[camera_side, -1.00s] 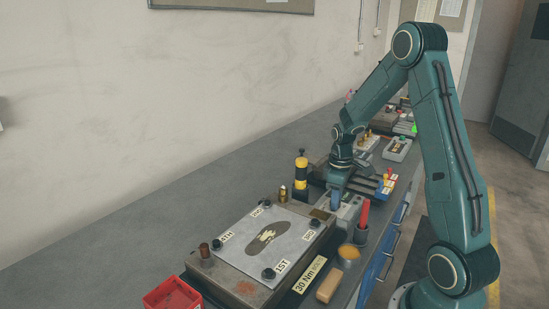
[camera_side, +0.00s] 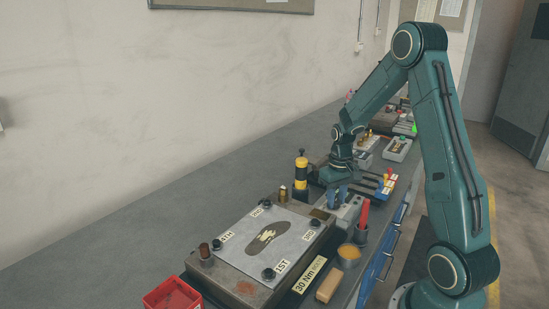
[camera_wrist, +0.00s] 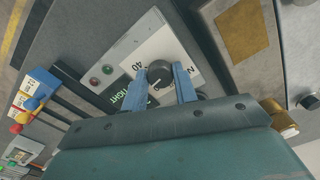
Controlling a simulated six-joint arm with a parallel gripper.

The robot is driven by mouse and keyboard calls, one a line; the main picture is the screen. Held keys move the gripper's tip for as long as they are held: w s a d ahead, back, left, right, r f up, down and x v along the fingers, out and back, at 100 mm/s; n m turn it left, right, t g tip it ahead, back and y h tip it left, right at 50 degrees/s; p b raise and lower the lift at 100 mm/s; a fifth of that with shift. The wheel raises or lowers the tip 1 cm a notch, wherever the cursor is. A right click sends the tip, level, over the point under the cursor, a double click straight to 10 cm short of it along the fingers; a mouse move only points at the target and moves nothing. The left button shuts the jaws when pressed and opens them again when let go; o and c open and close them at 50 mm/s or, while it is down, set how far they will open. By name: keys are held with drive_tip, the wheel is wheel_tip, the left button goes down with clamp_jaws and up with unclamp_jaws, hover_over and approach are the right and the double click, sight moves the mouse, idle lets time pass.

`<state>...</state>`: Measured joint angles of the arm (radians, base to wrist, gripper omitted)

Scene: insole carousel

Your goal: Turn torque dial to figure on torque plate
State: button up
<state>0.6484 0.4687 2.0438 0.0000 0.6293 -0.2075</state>
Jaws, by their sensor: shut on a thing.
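The torque dial is a round black knob (camera_wrist: 159,73) with a pale pointer mark, set on a white scale face (camera_wrist: 150,52) on a grey box (camera_side: 347,213). In the wrist view the figure "40" shows on the scale just left of the knob; other figures are hidden. My gripper (camera_wrist: 160,85) has its two blue fingers on either side of the knob and is shut on it. In the side view my gripper (camera_side: 338,203) is over the box and the knob is hidden. The torque plate (camera_side: 310,274) reads "30 Nm" and lies on the bench front.
Left of the box is a fixture (camera_side: 250,279) with a bolted metal plate marked with order labels. A red-handled tool (camera_side: 364,214) stands in a holder close right of my gripper. A red bin (camera_side: 172,294) is front left.

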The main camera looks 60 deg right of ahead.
sight(336, 201)
drive_tip(key=shift+m, duration=0.8)
drive_tip(key=o, duration=1)
drive_tip(key=shift+c, duration=0.2)
drive_tip(key=shift+r, duration=0.1)
wheel_tip(336, 201, up, 14)
